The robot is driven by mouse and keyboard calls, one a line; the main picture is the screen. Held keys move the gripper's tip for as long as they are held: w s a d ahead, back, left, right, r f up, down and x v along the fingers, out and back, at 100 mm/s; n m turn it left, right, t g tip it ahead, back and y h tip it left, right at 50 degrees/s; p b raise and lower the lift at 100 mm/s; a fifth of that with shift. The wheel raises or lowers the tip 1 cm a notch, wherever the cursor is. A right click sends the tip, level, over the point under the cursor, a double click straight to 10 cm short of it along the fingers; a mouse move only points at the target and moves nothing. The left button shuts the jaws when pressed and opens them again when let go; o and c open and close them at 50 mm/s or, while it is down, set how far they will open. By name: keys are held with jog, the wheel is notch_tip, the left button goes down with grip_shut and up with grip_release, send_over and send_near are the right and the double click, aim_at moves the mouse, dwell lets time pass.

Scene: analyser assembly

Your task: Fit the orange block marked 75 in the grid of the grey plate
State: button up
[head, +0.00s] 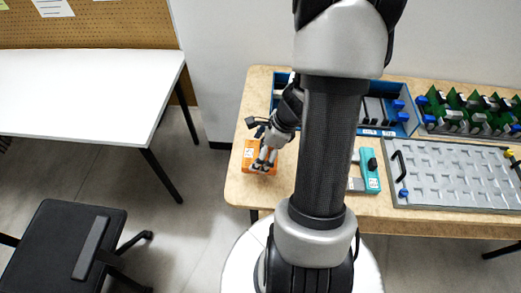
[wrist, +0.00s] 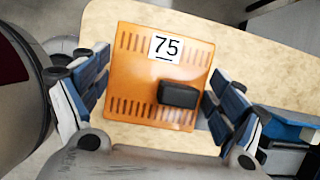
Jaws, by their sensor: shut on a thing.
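The orange block (wrist: 140,75) carries a white label with 75, rows of slots and a black raised piece on its top. In the wrist view it sits between the two fingers of my gripper (wrist: 155,92), which is shut on its sides. In the head view the orange block (head: 248,155) is at the left end of the wooden table, partly covered by my gripper (head: 265,160). I cannot tell whether it touches the table. The grey plate (head: 455,195) with its grid of recesses lies on the table to the right, apart from the block.
A teal device (head: 371,168) lies between my arm and the plate. A blue tray (head: 403,127) with dark parts stands at the back, partly hidden by my arm. Green boards (head: 470,102) stand behind the plate. A white table (head: 80,90) and a black chair (head: 65,245) are at left.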

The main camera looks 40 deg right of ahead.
jog(key=shift+f+b, duration=1.05)
jog(key=shift+f, duration=0.2)
jog(key=shift+f+b, duration=0.35)
jog(key=shift+f, duration=1)
jog(key=o, duration=1)
jog(key=shift+o, duration=0.2)
